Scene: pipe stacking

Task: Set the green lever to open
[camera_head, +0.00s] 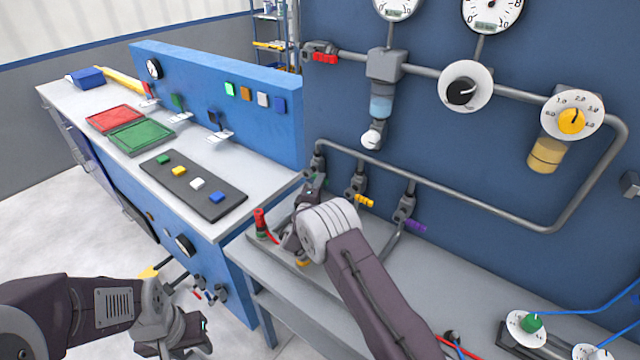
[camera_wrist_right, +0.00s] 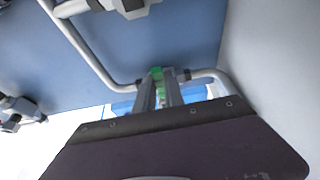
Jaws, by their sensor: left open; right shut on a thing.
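The green lever (camera_wrist_right: 157,73) shows in the right wrist view between the fingertips of my right gripper (camera_wrist_right: 160,88). In the head view the right gripper (camera_head: 314,188) is at the leftmost valve (camera_head: 316,160) on the grey pipe, and it hides the green lever there. The right gripper is shut on the lever. The valve's exact setting cannot be told. My left gripper (camera_head: 203,338) is open and empty at the bottom left, low in front of the benches and away from the valves.
A yellow lever (camera_head: 364,201) and a purple lever (camera_head: 415,225) hang on the valves to the right. A red plug-like part (camera_head: 260,222) stands on the bench left of my right gripper. Gauges and dials fill the blue wall above.

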